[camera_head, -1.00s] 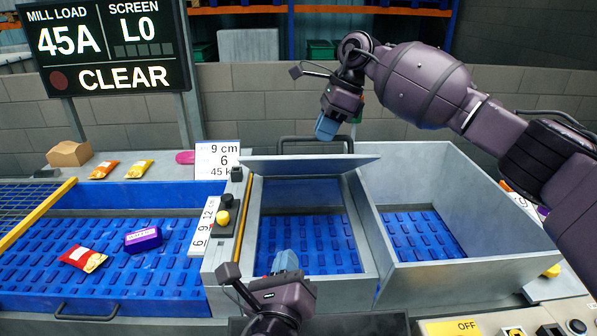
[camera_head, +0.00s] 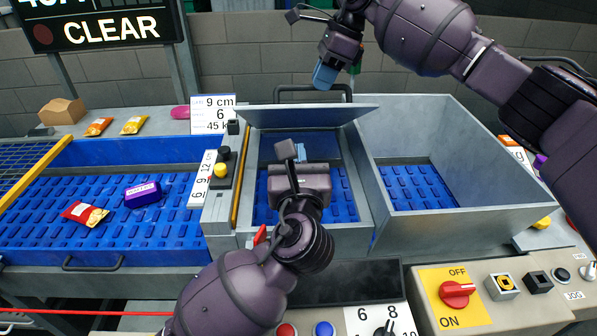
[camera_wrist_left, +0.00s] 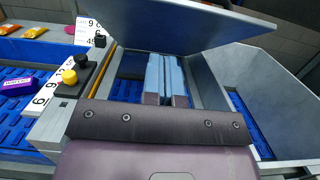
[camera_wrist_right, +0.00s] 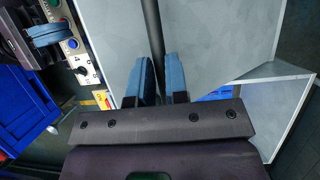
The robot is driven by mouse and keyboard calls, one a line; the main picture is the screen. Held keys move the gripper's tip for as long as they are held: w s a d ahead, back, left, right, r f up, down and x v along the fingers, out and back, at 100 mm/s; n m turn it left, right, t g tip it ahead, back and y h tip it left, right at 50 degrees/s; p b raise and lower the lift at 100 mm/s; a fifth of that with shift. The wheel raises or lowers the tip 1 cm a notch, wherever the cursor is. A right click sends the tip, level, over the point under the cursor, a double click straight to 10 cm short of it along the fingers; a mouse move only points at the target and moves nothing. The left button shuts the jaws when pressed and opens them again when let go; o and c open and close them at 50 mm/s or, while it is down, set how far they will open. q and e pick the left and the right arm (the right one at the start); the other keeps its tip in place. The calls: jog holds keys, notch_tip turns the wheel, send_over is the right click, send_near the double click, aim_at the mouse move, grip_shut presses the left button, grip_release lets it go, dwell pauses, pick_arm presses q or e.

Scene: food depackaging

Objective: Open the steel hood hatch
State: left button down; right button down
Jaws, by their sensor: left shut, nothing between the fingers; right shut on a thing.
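The steel hood hatch (camera_head: 300,117) is a grey panel, raised and tilted above the hood opening; it also shows in the left wrist view (camera_wrist_left: 200,22). Its dark bar handle (camera_head: 290,91) stands at the back edge and shows in the right wrist view (camera_wrist_right: 153,35). My right gripper (camera_head: 325,76) is shut on this handle, with the bar between its blue fingers (camera_wrist_right: 160,75). My left gripper (camera_head: 300,152) is shut and empty over the opening, below the raised hatch; its blue fingers (camera_wrist_left: 165,70) lie together.
A blue belt with packets (camera_head: 84,213) and a purple box (camera_head: 143,194) lies left. A control strip with a yellow button (camera_head: 221,170) borders the opening. A grey open bin (camera_head: 470,200) stands right. A panel with a red switch (camera_head: 457,294) is in front.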

aim_at(294, 108)
jog(key=shift+w+d+f, duration=0.15)
jog(key=shift+f, duration=0.25)
pick_arm(q)
jog(key=shift+w+r, duration=0.6)
jog(key=shift+w, duration=0.35)
jog(key=shift+w+r, duration=0.6)
jog(key=shift+w, duration=0.3)
jog(key=shift+w+r, duration=0.6)
jog(key=shift+w, duration=0.35)
jog(key=shift+r, duration=0.1)
jog(key=shift+w+a+r, duration=0.1)
jog(key=shift+w+r, duration=0.6)
jog(key=shift+r, duration=0.25)
jog(key=shift+w+a, duration=0.15)
jog(key=shift+w, duration=0.05)
pick_arm(e)
jog(key=shift+a+f, duration=0.1)
jog(key=shift+a, duration=0.15)
pick_arm(q)
jog(key=shift+w, duration=0.1)
pick_arm(e)
jog(key=c, duration=1.2)
grip_release()
jog(key=shift+d, duration=0.1)
pick_arm(q)
jog(key=shift+f, duration=0.1)
pick_arm(e)
jog(key=shift+o, duration=0.4)
jog(key=shift+r, duration=0.25)
